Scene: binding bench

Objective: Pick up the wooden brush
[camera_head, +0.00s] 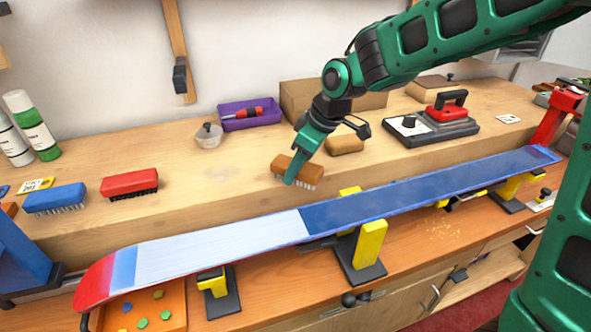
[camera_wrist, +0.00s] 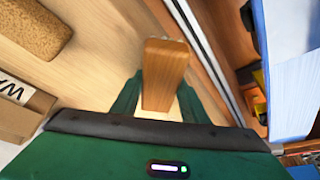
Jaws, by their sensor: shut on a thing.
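The wooden brush (camera_head: 307,172) has a brown wooden back and pale bristles. In the head view it is at the front edge of the raised wooden shelf, with my gripper (camera_head: 296,180) around it. In the wrist view the brush's wooden back (camera_wrist: 165,68) stands between the two green fingers of my gripper (camera_wrist: 158,98), which are shut on it. Part of the brush is hidden by a finger in the head view. I cannot tell whether its bristles touch the shelf.
A long blue and white ski-like board (camera_head: 230,248) lies on yellow supports in front of the shelf. A red brush (camera_head: 129,183) and a blue brush (camera_head: 54,198) sit to the left.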

